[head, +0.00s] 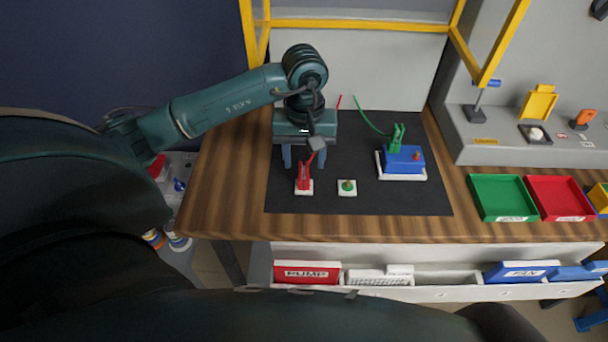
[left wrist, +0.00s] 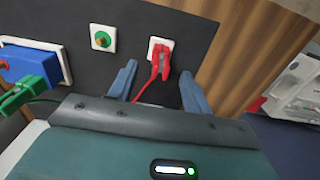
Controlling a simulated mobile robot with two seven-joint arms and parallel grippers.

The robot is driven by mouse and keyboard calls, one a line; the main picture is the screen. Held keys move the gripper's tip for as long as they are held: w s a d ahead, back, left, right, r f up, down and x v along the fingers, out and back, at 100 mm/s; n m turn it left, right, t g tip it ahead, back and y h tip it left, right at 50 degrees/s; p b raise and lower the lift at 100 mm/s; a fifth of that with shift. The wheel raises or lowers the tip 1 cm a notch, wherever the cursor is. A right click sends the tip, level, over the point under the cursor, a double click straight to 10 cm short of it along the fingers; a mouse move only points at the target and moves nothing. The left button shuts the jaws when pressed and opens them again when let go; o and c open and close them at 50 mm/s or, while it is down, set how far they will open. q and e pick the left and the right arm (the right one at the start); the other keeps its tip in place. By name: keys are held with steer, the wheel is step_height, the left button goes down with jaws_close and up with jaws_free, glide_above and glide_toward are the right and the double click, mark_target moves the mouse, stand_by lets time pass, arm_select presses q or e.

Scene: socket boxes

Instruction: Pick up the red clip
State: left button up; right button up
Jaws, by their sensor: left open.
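The red clip (head: 304,178) stands on a small white socket plate on the black mat, with a red wire running from it. It also shows in the left wrist view (left wrist: 163,60), just beyond the fingertips and roughly between them. My left gripper (head: 305,163) hangs above and behind the clip, its two blue fingers apart on either side and holding nothing. In the left wrist view the open fingers (left wrist: 158,70) point at the clip; I cannot tell whether they touch it. My right gripper is not in view.
A blue box (head: 404,160) carries a green clip (head: 397,136). Green (head: 502,198) and red (head: 560,198) trays stand at the right. The mat's front right (head: 400,200) is clear.

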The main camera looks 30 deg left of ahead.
mark_target(304, 164)
arm_select(q)
step_height(304, 164, down, 4)
steer(key=shift+f+p, duration=0.15)
steer(key=shift+p, duration=0.2)
steer(key=shift+c, duration=0.2)
steer(key=c, duration=1)
step_height(304, 164, up, 10)
steer(key=shift+r+b, duration=0.1)
steer(key=shift+b, duration=0.45)
steer(key=shift+b, duration=0.35)
